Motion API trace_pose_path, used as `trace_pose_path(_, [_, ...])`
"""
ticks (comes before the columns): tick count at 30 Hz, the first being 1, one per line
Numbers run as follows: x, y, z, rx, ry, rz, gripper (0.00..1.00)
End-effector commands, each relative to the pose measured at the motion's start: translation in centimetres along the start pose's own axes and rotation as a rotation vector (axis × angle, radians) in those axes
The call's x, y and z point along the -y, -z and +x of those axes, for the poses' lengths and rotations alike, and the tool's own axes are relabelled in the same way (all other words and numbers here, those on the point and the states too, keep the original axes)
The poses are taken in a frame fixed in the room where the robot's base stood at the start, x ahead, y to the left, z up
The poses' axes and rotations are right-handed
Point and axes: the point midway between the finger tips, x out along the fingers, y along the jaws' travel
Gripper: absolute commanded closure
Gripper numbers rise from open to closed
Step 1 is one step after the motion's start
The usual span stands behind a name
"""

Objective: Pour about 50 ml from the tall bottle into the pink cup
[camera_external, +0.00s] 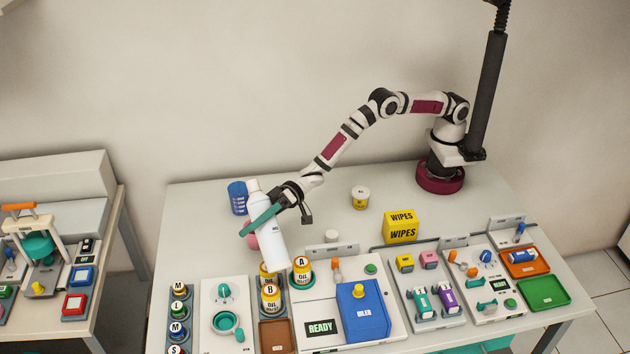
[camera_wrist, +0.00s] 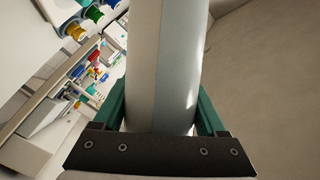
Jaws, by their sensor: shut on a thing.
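The tall white bottle (camera_external: 267,232) is in my gripper (camera_external: 270,215), tilted slightly with its top leaning left, above the left part of the table. In the wrist view the bottle (camera_wrist: 162,70) stands between the two green fingers, which press on both sides. The pink cup (camera_external: 252,241) is partly hidden behind the bottle and a finger; only a pink edge shows at left. I cannot tell how far the bottle is from the cup. No liquid stream is visible.
Yellow-topped oil cans (camera_external: 271,295) stand just in front. A small yellow-labelled jar (camera_external: 360,197), a white cap (camera_external: 332,236) and a yellow wipes box (camera_external: 401,226) are to the right.

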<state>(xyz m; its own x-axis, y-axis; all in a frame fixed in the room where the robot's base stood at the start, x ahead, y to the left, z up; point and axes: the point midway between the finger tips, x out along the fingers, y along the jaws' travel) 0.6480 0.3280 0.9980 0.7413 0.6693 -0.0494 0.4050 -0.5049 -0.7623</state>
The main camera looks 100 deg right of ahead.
Motion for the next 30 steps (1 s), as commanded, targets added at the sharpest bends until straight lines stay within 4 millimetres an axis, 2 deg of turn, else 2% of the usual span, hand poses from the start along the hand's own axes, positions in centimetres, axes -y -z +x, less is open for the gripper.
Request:
trace_pose_path(2, [-0.5, -0.8, 0.1, -0.011, 0.017, 0.04, 0.96])
trace_pose_path(17, [-2.0, -3.0, 0.6, -0.089, 0.13, 0.308, 0.96])
trace_pose_path(19, [-2.8, -2.9, 0.4, -0.113, 0.16, 0.385, 0.96])
trace_pose_path(30, [-3.8, -3.3, 0.3, -0.152, 0.22, 0.519, 0.96])
